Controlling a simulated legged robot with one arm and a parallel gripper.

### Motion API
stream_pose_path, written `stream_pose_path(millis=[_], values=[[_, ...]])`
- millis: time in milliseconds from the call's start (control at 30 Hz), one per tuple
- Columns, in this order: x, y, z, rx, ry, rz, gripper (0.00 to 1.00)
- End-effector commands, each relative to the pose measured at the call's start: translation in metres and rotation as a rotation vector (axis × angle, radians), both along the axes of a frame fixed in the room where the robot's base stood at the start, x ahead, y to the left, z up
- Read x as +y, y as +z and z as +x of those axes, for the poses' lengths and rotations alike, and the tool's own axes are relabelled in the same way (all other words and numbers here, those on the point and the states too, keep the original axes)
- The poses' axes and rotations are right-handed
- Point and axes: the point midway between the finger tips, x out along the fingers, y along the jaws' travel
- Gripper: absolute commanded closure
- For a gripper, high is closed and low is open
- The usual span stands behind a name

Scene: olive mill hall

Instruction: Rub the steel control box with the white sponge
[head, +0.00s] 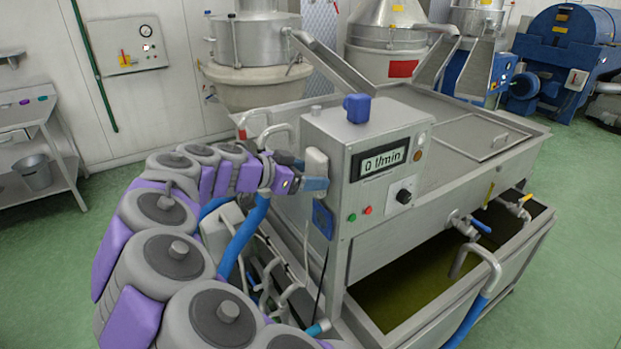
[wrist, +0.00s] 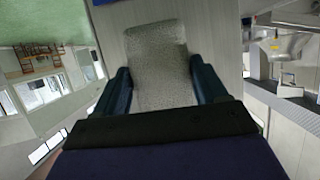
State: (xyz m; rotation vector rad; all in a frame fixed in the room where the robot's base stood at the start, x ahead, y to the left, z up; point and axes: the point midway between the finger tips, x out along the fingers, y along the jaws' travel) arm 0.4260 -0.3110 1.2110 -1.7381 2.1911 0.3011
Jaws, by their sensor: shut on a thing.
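The steel control box (head: 368,165) stands on the near corner of a steel tank, with a "Q l/min" display, a black knob and coloured buttons on its front. My gripper (head: 308,184) is at the box's left side. It is shut on the white sponge (head: 317,166), which lies against or very close to that side; contact cannot be told for sure. In the wrist view the sponge (wrist: 157,65) looks pale grey and speckled, between the two dark fingers of my gripper (wrist: 158,88), with the box's grey side (wrist: 211,30) behind it.
A blue block (head: 356,108) sits on top of the box. A blue plate (head: 323,219) is low on its left side. Hoses and pipes (head: 285,270) run below my gripper. The steel tank (head: 455,215) extends right, with valves at its front. A side table (head: 30,110) stands at left.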

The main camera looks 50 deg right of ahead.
Motion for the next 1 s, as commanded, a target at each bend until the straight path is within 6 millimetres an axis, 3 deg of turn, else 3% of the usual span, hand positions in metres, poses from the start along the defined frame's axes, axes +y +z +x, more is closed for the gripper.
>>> stream_pose_path(millis=[1000], values=[[-0.014,0.000,0.058,-0.001,0.000,-0.001,0.52]])
